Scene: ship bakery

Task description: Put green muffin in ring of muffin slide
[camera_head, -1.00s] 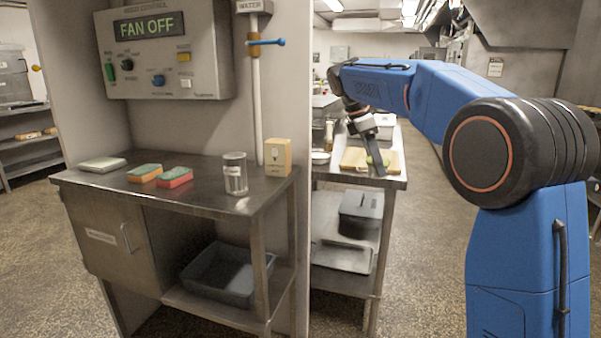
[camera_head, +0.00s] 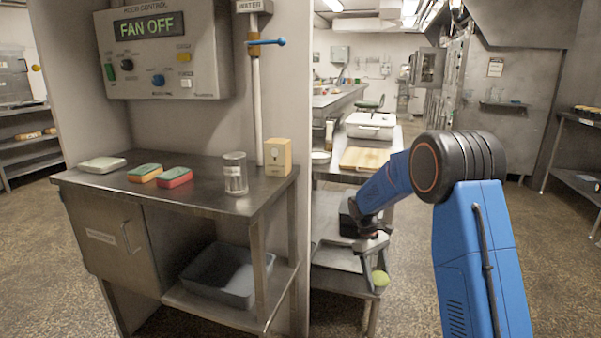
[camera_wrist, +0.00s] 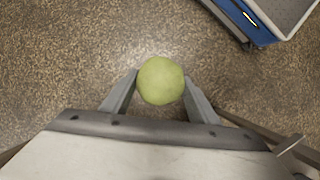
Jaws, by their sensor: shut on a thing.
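The green muffin (camera_head: 380,278) is held at the end of my arm, over the floor beside the steel shelf unit. In the wrist view, my gripper (camera_wrist: 160,88) is shut on the muffin (camera_wrist: 160,80), one finger on either side of its round pale green top. In the head view my gripper (camera_head: 377,265) points down at about the height of the unit's lower shelf. I see no muffin slide or ring in either view.
A cutting board (camera_head: 364,159) and a white bin (camera_head: 370,125) stand on the worktop behind. In front, a steel table (camera_head: 205,194) holds sponges (camera_head: 145,172), a glass jar (camera_head: 235,175) and a small box (camera_head: 278,157).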

